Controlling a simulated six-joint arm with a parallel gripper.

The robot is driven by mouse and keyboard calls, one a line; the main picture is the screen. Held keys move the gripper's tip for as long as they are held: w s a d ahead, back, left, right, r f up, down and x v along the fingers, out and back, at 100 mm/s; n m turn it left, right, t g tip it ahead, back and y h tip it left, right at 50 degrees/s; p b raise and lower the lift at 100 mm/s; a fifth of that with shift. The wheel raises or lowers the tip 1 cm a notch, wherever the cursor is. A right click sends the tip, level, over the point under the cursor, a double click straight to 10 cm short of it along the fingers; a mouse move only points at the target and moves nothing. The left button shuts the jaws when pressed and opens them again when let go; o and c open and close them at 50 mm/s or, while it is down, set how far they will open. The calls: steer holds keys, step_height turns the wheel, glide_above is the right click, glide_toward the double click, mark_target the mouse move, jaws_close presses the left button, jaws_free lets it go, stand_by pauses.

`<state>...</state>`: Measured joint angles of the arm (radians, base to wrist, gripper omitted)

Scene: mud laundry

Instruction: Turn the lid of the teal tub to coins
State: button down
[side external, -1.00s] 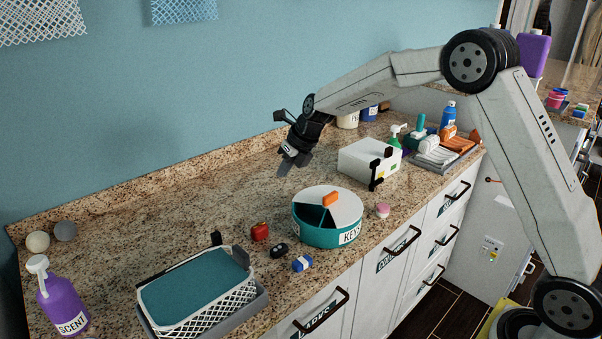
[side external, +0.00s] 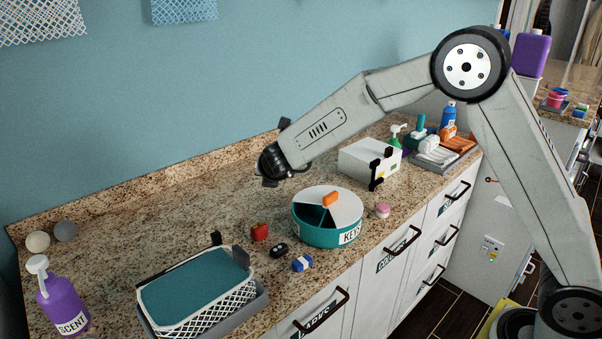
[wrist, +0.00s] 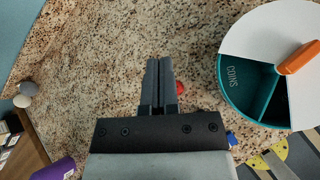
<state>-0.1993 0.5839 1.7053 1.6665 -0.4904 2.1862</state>
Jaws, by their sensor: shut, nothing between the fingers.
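The teal tub (side external: 318,236) stands on the granite counter with a KEYS label on its front. Its white lid (side external: 343,206) has a wedge-shaped opening and an orange handle (side external: 330,198). In the wrist view, the tub (wrist: 228,98) is at the right, under the white lid (wrist: 262,30) with its orange handle (wrist: 298,58). The opening faces left and down there, showing a teal divider and the word COINS inside. My gripper (wrist: 159,62) is shut and empty, pointing down over bare counter. In the side view, my gripper (side external: 268,183) is left of the tub, apart from it.
A red item (side external: 260,232), a black fob (side external: 279,250) and a blue-white item (side external: 302,263) lie left of the tub. A pink item (side external: 382,210) sits at its right. A white box (side external: 362,161) stands behind, a basket (side external: 205,300) at front left. The counter's left middle is clear.

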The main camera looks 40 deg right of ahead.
mark_target(303, 196)
steer(key=s+f+m+g+h, duration=0.2)
steer(key=s+f+g+h, duration=0.1)
steer(key=s, duration=0.4)
steer(key=shift+s+d+g, duration=0.25)
steer(key=shift+s+g, duration=0.1)
steer(key=shift+g, duration=0.25)
steer(key=shift+x, duration=5)
steer(key=shift+w+d+m+g+h, duration=0.15)
steer(key=shift+w+m+g, duration=0.15)
steer(key=shift+m, duration=0.3)
steer(key=shift+w+d+m+g+h, duration=0.2)
steer(key=shift+m+g, duration=0.1)
steer(key=shift+m, duration=0.3)
steer(key=shift+w+d+m+g, duration=0.3)
steer(key=shift+m+g, duration=0.1)
steer(key=shift+m, duration=0.1)
steer(key=m+g, duration=0.2)
steer(key=d+m+h, duration=0.1)
steer(key=shift+w+m+g, duration=0.3)
steer(key=shift+w+g, duration=0.05)
steer(key=shift+g, duration=0.05)
steer(key=shift+d, duration=0.15)
steer(key=shift+w+d, duration=0.2)
steer(key=shift+d, duration=0.05)
